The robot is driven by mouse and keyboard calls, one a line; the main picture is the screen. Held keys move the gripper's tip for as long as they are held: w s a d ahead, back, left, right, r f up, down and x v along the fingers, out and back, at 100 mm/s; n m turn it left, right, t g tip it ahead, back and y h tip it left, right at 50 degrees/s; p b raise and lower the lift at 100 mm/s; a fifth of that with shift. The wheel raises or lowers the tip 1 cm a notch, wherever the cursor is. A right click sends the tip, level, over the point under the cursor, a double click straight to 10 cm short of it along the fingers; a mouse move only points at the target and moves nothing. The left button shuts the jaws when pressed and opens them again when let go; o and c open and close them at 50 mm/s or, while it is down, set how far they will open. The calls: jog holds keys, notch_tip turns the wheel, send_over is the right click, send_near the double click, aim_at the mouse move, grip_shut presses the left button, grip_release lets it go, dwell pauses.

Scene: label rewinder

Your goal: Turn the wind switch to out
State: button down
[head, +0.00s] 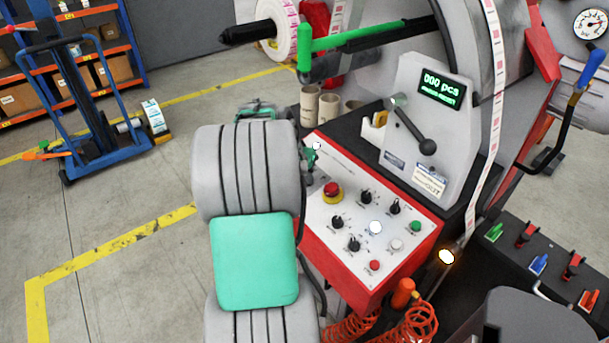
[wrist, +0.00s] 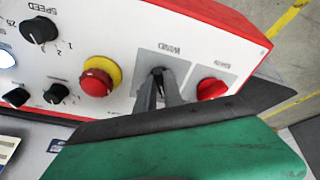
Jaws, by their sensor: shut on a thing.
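The wind switch (wrist: 157,71) is a small dark knob on a grey plate on the white control panel (wrist: 130,40). Its label reads upside down in the wrist view. My gripper (wrist: 161,84) has its two grey fingers at the switch and is shut on it. The fingers cover most of the knob, so I cannot tell which position it points to. In the head view, my arm, with grey and green covers, reaches the upper left corner of the panel (head: 335,222) and the wind switch is hidden.
A red knob (wrist: 212,88) sits close beside the switch on one side. A red emergency stop with a yellow collar (wrist: 97,80) is on the other; it also shows in the head view (head: 332,191). Black knobs (head: 366,196) lie further along. Orange coiled hoses (head: 405,325) hang below the panel.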

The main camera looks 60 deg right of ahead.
dwell(0.3)
jog(key=c, duration=1.5)
grip_release()
jog(key=shift+o, duration=0.2)
jog(key=s+v, duration=0.1)
jog(key=v, duration=0.6)
jog(key=shift+w+r, duration=0.35)
jog(key=shift+w, duration=0.15)
jog(key=shift+a, duration=0.15)
